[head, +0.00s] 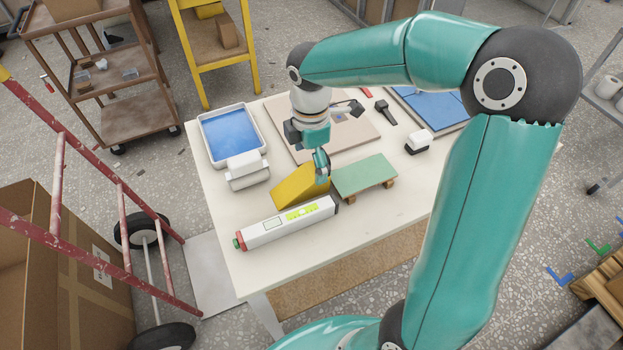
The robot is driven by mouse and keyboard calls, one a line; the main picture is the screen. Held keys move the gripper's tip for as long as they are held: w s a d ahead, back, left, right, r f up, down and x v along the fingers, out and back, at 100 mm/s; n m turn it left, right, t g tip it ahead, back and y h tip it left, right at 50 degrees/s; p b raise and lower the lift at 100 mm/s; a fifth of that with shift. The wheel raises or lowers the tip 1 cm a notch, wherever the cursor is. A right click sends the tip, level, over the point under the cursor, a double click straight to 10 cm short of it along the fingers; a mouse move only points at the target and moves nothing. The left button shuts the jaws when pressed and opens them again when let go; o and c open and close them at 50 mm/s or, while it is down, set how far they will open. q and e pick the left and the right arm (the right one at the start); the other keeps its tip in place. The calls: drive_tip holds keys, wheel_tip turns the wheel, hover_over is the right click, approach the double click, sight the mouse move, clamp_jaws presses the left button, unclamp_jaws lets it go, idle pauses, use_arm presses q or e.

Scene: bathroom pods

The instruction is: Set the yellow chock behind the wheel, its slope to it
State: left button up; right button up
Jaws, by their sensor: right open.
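The yellow chock (294,188) is a wedge lying on the white table, between the spirit level and the green board. My right gripper (322,170) points down at the chock's right end, its fingers open. From this view I cannot tell whether the fingers touch the chock, and they hide part of that end. I make out no wheel on the table. My left gripper is not in view.
The spirit level (270,228) lies close in front of the chock. The green board (366,174) on wooden blocks is just right of it. A blue-filled tray (231,137) and white dispenser (246,171) stand left. The table's front right is clear.

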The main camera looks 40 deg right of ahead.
sight(308, 175)
drive_tip(key=shift+w+a+f+p, duration=0.1)
drive_tip(key=shift+a+f+p, duration=0.05)
drive_tip(key=shift+f, duration=1.3)
drive_tip(key=shift+w+a+f+p, duration=0.1)
drive_tip(key=shift+f+p, duration=0.05)
drive_tip(key=shift+f, duration=1.3)
drive_tip(key=shift+c, duration=0.4)
clamp_jaws()
drive_tip(key=shift+r, duration=0.1)
